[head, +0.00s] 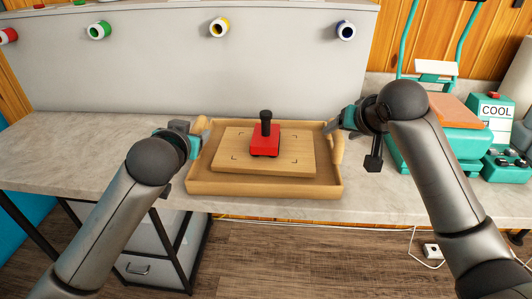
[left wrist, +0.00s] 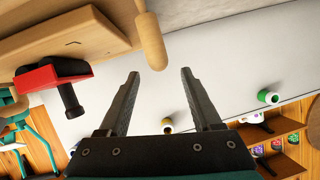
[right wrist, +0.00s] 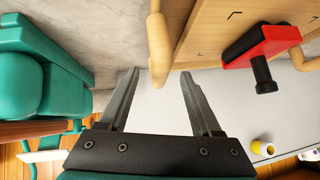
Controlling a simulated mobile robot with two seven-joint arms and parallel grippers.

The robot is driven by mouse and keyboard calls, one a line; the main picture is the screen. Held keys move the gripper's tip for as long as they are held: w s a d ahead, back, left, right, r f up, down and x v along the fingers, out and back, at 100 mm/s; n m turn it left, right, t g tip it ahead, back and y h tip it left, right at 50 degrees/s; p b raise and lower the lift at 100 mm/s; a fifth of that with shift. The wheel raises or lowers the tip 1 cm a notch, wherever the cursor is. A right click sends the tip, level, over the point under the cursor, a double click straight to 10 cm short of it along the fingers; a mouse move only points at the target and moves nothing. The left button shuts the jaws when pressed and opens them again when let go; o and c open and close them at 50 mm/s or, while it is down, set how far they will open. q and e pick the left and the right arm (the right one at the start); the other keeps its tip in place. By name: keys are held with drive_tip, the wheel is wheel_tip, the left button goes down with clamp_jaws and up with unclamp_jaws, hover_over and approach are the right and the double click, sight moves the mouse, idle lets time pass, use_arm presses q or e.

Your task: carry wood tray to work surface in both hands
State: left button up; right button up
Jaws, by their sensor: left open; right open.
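The wood tray (head: 265,188) lies on the grey work surface near its front edge, with a rounded handle at each short side. A wooden board (head: 230,160) rests in it, and a red block with a black knob (head: 265,140) stands on the board. My left gripper (head: 202,135) is open at the tray's left handle, which the left wrist view shows at the mouth of the fingers (left wrist: 151,40). My right gripper (head: 338,127) is open at the right handle; in the right wrist view the handle (right wrist: 158,50) reaches between the fingertips. Neither gripper is closed on a handle.
A teal heat press (head: 455,140) and a teal device marked COOL (head: 490,110) stand right of the tray. A grey panel (head: 180,70) with several colored rolls rises behind. The surface (head: 80,150) left of the tray is clear.

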sight(195, 127)
use_arm(q)
drive_tip(key=shift+x, duration=3.35)
use_arm(e)
drive_tip(key=shift+x, duration=3.3)
use_arm(q)
drive_tip(key=shift+d, duration=0.1)
drive_tip(key=shift+c, duration=0.2)
use_arm(e)
drive_tip(key=shift+c, duration=0.2)
use_arm(q)
clamp_jaws()
use_arm(e)
clamp_jaws()
drive_tip(key=shift+a, duration=0.1)
use_arm(q)
drive_tip(key=shift+r, duration=0.2)
use_arm(e)
drive_tip(key=shift+w+r, duration=0.1)
drive_tip(key=shift+r, duration=0.15)
